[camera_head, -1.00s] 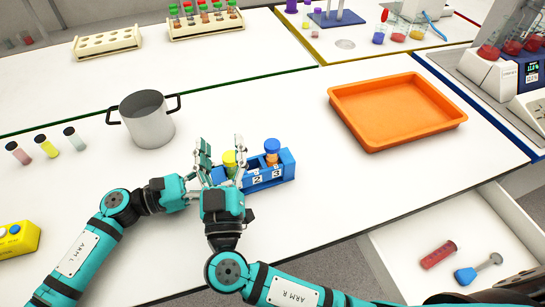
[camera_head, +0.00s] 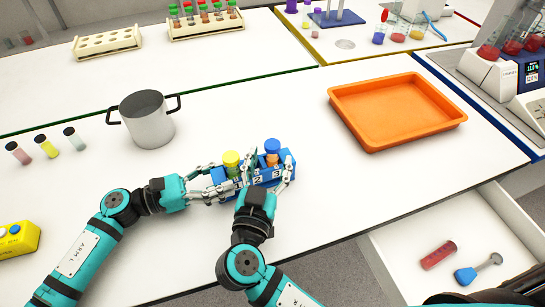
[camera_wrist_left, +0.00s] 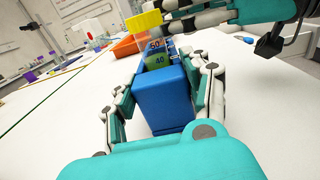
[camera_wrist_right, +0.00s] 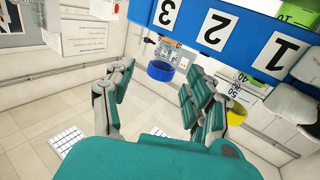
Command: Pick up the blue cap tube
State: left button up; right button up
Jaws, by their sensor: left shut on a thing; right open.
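The blue cap tube (camera_head: 272,147) stands upright in slot 3 of the blue rack (camera_head: 220,175), with orange contents under its cap. A yellow cap tube (camera_head: 231,160) stands near the rack's left end. My left gripper (camera_head: 213,188) is shut on the rack's left end; its fingers flank the rack (camera_wrist_left: 160,105) in the left wrist view. My right gripper (camera_head: 267,178) is open at the rack's front, by slots 2 and 3. In the right wrist view the blue cap (camera_wrist_right: 160,70) shows beyond and between the open fingers (camera_wrist_right: 160,98), not visibly gripped.
A grey pot (camera_head: 147,122) stands behind and left of the rack. An orange tray (camera_head: 395,110) lies to the right. The bench between rack and tray is clear.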

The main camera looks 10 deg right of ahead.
aim_at(271, 154)
jog(key=x, duration=0.5)
jog(key=shift+a+f, duration=0.1)
jog(key=shift+f, duration=0.05)
grip_shut()
jog(key=shift+s+a, duration=0.15)
dwell(0.9)
